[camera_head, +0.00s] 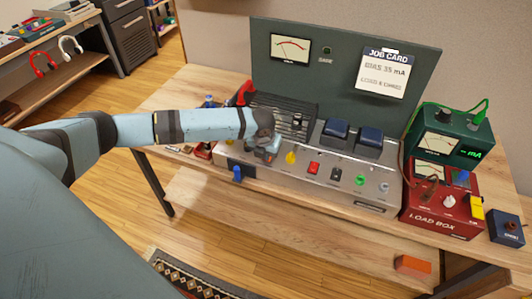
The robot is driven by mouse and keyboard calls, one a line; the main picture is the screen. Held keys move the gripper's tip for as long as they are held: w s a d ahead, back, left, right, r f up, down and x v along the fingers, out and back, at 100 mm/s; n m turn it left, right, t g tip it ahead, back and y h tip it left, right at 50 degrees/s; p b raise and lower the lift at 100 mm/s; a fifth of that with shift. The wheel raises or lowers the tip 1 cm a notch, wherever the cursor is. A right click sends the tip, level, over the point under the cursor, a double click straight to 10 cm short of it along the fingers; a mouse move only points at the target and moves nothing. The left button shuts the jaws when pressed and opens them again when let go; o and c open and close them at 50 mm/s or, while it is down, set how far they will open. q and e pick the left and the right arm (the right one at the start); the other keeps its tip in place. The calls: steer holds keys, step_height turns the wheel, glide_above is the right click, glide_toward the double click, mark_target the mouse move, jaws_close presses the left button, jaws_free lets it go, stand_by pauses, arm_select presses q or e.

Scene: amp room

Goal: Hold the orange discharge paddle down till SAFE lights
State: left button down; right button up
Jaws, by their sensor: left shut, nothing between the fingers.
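My left gripper (266,152) is shut and points down at the left part of the grey amplifier chassis (325,178). It holds nothing. I cannot make out the orange discharge paddle; the gripper and wrist cover part of the panel there. I cannot tell whether the fingertips touch anything. The SAFE lamp (327,50) on the dark green back panel (345,60) looks dark. My right gripper is not in view.
A yellow knob (291,157) stands just right of the gripper, and a blue knob (237,174) is to its lower left. A red switch (313,168) is farther right. The red load box (440,208) and green meter box (452,137) stand at the bench's right.

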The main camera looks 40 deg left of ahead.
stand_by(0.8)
arm_select(q)
steer(key=shift+r, duration=0.1)
steer(key=shift+r+p, duration=0.7)
steer(key=shift+p, duration=0.35)
